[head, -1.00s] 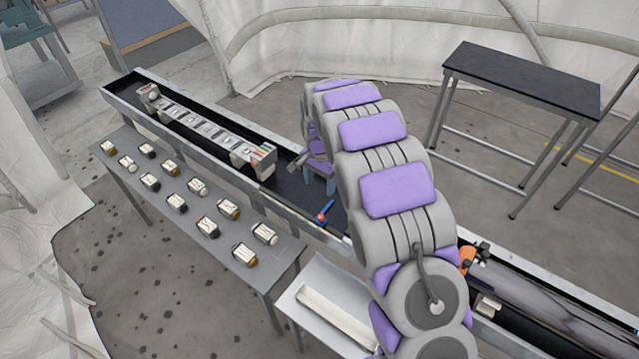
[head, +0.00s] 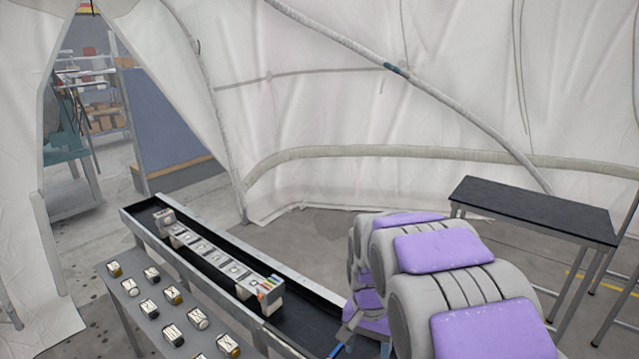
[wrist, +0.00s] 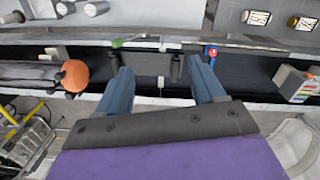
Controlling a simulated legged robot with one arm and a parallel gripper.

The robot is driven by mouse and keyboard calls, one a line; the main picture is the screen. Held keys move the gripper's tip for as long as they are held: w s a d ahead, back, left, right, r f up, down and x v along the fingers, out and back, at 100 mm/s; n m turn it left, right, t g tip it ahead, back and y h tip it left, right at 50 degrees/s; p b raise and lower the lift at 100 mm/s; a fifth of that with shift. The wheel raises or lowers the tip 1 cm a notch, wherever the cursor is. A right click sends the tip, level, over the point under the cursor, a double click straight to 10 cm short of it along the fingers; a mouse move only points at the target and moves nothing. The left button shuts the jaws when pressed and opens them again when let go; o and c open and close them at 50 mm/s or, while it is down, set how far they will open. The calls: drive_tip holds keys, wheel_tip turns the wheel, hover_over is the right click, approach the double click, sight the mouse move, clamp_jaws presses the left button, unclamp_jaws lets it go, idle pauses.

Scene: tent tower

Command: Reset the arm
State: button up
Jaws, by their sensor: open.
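My gripper (wrist: 163,82) is in the wrist view with its two blue fingers spread apart and nothing between them. It hangs over the black channel of the long bench. In the head view my purple and grey arm covers the lower right, and only a small blue part of the gripper shows at the bottom edge. A red-and-blue handle (wrist: 211,52) lies in the channel just beyond the right finger. A small green piece (wrist: 117,43) is beyond the left finger.
Several small jars stand on the grey side table (head: 150,312). A black-topped table (head: 535,208) is at right. An orange round part (wrist: 75,75) sits left of the gripper. Tent walls enclose the area.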

drive_tip(key=s+d+n+b, duration=0.2)
drive_tip(key=s, duration=1.3)
drive_tip(key=s+d+n+g+b, duration=0.1)
drive_tip(key=s+d+n+b, duration=0.1)
drive_tip(key=s, duration=1.3)
drive_tip(key=shift+s+f+n, duration=0.15)
drive_tip(key=shift+f+n, duration=0.05)
drive_tip(key=shift+n, duration=0.4)
drive_tip(key=shift+c, duration=0.3)
